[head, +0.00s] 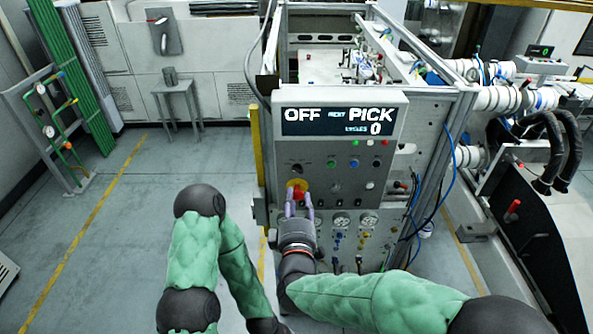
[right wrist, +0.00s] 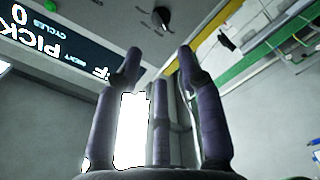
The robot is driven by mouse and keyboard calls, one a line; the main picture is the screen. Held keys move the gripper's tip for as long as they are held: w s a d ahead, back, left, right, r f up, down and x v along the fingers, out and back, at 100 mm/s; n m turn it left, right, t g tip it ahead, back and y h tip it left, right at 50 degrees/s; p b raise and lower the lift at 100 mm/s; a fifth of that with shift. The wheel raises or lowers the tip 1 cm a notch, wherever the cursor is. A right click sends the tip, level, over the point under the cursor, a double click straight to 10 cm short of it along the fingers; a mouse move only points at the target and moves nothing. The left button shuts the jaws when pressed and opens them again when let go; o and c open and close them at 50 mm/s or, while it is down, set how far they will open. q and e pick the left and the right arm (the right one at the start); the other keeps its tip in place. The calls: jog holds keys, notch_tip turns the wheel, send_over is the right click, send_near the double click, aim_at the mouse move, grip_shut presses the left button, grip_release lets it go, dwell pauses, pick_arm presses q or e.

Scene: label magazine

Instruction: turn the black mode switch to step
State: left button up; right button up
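The control panel (head: 345,145) carries a display (head: 338,121) reading OFF, NEXT PICK and CYCLES 0. The black mode switch (head: 297,169) is a small round knob at the panel's left, below the display. It also shows in the right wrist view (right wrist: 161,17), beyond the fingertips; its pointer setting is too small to read. My right gripper (head: 299,196) is open and empty, its purple fingers in front of the panel below the knob. In the right wrist view its fingers (right wrist: 157,62) stand apart, clear of the knob. My left gripper is out of view.
A red emergency button on a yellow base (head: 297,188) sits just below the switch, partly behind my right fingers. Small buttons (head: 355,163) lie to the right, and gauges (head: 341,220) below. Blue cables (head: 447,170) hang at the right. Open floor (head: 140,220) lies left.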

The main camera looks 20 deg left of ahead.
aim_at(297, 170)
jog(key=x, duration=1)
jog(key=shift+w+f, duration=0.1)
jog(key=shift+w, duration=0.25)
grip_shut()
